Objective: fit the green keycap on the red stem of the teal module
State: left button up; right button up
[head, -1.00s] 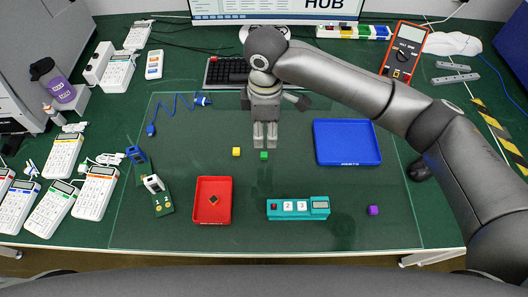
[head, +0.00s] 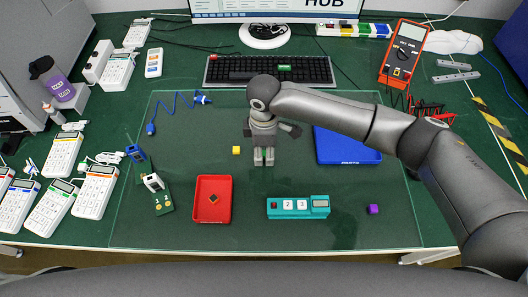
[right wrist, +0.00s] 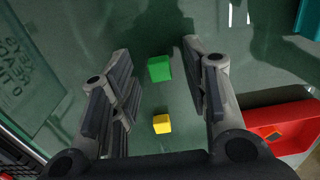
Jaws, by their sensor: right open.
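The green keycap (right wrist: 159,69) lies on the table mat and shows between the open fingers of my right gripper (right wrist: 163,80) in the right wrist view, with a gap on each side. In the head view my right gripper (head: 263,158) points down over the green keycap and partly hides it. The teal module (head: 298,214) lies nearer the front edge, right of the gripper. Its red stem (head: 274,206) is at its left end, beside white keys 2 and 3, with a grey display at its right end. My left gripper is not in view.
A yellow keycap (head: 236,150) lies left of the gripper and a purple one (head: 373,209) right of the module. A red tray (head: 224,186) stands front left, a blue tray (head: 330,154) behind the module to the right. The mat between gripper and module is clear.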

jog(key=c, duration=0.8)
jog(key=shift+r, duration=0.1)
